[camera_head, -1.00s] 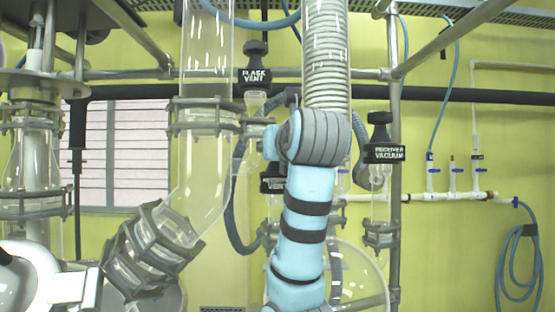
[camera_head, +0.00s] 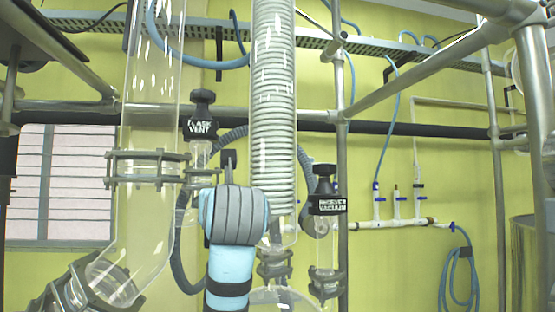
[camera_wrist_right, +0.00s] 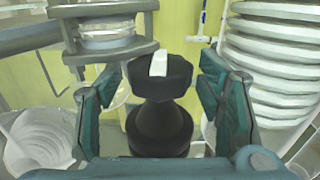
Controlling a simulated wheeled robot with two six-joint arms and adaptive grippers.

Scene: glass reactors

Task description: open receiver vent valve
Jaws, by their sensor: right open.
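In the right wrist view a black valve knob (camera_wrist_right: 160,80) with a white mark on top and a flared black body stands upright between the fingers of my right gripper (camera_wrist_right: 160,108). The gripper is open, with one teal finger on each side of the knob and gaps visible. The knob's label does not show there, so I cannot read which valve it is. In the head view my right arm covers the area between the flask vent valve (camera_head: 202,112) and the receiver vacuum valve (camera_head: 325,188); the gripper is hidden. My left gripper is out of view.
A coiled glass condenser (camera_head: 273,110) stands close to the right of my arm. A clear glass tube (camera_head: 148,200) with a clamped flange stands to its left. Metal frame posts (camera_head: 343,120) and a grey hose surround the space. A wall manifold (camera_head: 395,224) is farther right.

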